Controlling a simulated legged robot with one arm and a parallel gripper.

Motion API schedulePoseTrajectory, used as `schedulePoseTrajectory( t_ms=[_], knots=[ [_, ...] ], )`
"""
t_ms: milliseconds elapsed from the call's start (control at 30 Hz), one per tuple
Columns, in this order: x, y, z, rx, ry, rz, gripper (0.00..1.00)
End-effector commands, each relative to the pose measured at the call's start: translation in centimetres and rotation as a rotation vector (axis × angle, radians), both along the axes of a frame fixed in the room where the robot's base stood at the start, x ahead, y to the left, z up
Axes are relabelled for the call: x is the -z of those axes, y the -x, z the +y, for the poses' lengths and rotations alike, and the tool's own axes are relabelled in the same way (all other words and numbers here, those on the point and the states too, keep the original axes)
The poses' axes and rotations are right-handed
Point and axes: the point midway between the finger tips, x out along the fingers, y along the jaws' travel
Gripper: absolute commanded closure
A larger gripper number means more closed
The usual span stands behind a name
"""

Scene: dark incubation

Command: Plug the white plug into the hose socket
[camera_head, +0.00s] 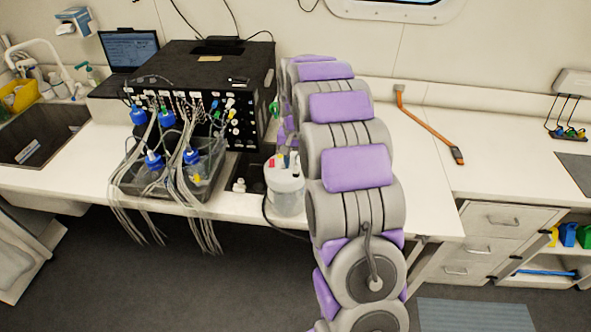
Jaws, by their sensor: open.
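My grey and purple arm reaches over the bench from the lower right of the view; its far end passes behind its own links, so I cannot make out my gripper. A black box (180,65) stands on the bench, with several hoses and small coloured connectors at its front. Small white fittings (240,185) lie in a dark recess beside a clear lidded container (286,188). I cannot tell which fitting is the white plug. The hose socket cannot be singled out either; the connectors on the box's front right are too small to tell apart.
A grey tray (127,182) holds blue-capped bottles, with tubes hanging over the bench's front edge. A laptop (130,48) and sink (38,132) are at left. The bench (425,190) is otherwise clear there.

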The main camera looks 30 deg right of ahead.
Motion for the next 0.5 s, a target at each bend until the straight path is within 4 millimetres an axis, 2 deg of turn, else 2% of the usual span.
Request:
schedulePoseTrajectory(
  t_ms=[200,500],
  knots=[
    [1.47,-0.03,0.0,0.0,0.001,-0.002,0.58],
    [1.56,-0.03,-0.01,0.0,0.001,-0.002,0.58]
  ],
)
